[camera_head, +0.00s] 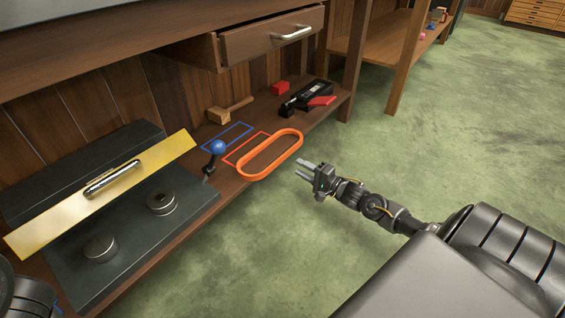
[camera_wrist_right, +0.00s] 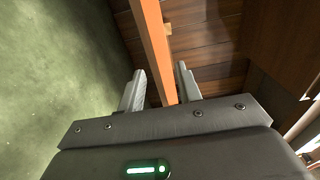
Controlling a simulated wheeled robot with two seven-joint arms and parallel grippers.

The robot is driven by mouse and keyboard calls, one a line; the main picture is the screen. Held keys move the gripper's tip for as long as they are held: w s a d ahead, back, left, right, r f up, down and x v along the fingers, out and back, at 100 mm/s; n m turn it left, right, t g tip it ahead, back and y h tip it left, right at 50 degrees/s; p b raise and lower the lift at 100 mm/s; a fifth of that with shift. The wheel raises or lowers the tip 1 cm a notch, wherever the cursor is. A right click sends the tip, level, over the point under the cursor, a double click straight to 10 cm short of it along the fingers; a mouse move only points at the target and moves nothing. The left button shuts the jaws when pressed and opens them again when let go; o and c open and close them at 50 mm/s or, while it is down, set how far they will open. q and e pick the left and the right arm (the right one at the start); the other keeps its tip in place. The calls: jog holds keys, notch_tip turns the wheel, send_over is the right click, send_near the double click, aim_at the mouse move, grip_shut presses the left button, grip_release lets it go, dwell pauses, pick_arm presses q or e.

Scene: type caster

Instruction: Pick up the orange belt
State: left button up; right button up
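The orange belt (camera_head: 284,158) is a long closed loop. It lies at the front edge of the wooden shelf in the head view, partly over a red outline. In the right wrist view the belt (camera_wrist_right: 153,40) shows as an orange strip running down between the fingers. My right gripper (camera_head: 302,169) is open and empty. In the head view it is just to the right of the belt, off the shelf edge, with a small gap. In the right wrist view the gripper's two fingers (camera_wrist_right: 160,72) are apart. My left gripper is not in view.
A blue-knobbed lever (camera_head: 218,148) stands left of the belt. Behind are a wooden mallet (camera_head: 222,115), a red block (camera_head: 281,88) and a black tool (camera_head: 306,97). A dark press with a yellow plate (camera_head: 60,217) fills the left. A drawer (camera_head: 262,42) juts out above. Green floor is clear at right.

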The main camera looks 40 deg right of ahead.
aim_at(284, 159)
jog(key=b+x, duration=0.2)
jog(key=x, duration=0.4)
jog(key=shift+r, duration=0.1)
jog(key=shift+w, duration=0.4)
jog(key=shift+w+a, duration=0.15)
jog(key=shift+w, duration=0.25)
jog(key=shift+c, duration=0.2)
